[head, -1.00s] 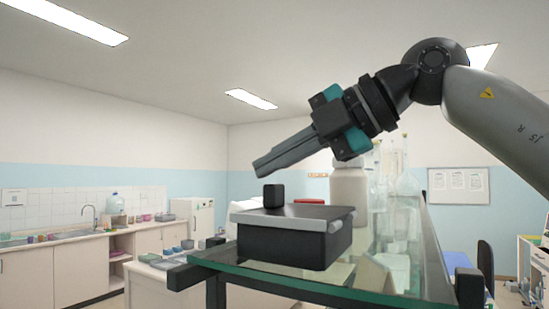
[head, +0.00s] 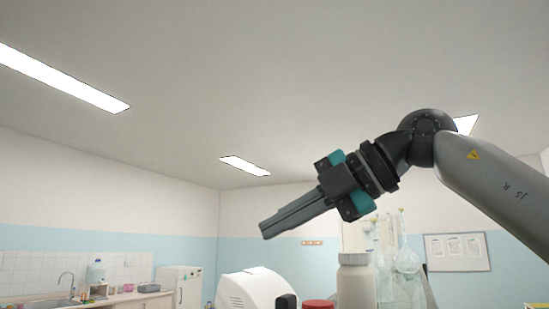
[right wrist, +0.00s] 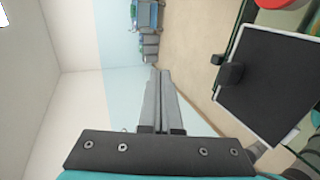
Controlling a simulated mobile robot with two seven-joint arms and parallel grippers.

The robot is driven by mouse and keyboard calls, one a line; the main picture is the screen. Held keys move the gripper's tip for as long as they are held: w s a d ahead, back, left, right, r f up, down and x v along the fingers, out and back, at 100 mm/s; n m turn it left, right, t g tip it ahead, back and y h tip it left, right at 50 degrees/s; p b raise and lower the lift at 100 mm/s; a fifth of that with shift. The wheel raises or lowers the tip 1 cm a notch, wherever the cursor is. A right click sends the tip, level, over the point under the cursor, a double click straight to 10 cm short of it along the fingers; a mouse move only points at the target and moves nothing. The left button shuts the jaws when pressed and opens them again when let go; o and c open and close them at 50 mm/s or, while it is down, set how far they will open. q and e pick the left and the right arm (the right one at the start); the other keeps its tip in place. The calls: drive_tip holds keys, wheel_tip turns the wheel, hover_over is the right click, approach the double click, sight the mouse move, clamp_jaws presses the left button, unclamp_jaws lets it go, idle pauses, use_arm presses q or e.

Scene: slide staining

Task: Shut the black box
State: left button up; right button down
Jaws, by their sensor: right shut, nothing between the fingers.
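The black box (right wrist: 272,85) is at the right of the right wrist view, seen from above. Its dark flat top has a pale rim, and a small black block (right wrist: 231,75) stands on it near one edge. In the head view only the top of this block (head: 287,301) shows at the bottom edge; the box body is below the picture. My right gripper (head: 265,231) is shut and empty, pointing down-left above the block and apart from it. Its fingers also show in the right wrist view (right wrist: 155,80). My left gripper is not in view.
A white bottle (head: 356,284), a red-lidded item (head: 319,304) and clear glassware (head: 405,268) stand to the right of the block. The air around the gripper is clear.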

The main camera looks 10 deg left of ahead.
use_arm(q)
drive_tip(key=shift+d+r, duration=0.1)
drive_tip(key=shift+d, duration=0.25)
use_arm(e)
wheel_tip(320, 180, up, 8)
drive_tip(key=shift+d, duration=0.25)
drive_tip(key=shift+f, duration=0.1)
drive_tip(key=shift+w+d, duration=0.1)
drive_tip(key=shift+w, duration=0.05)
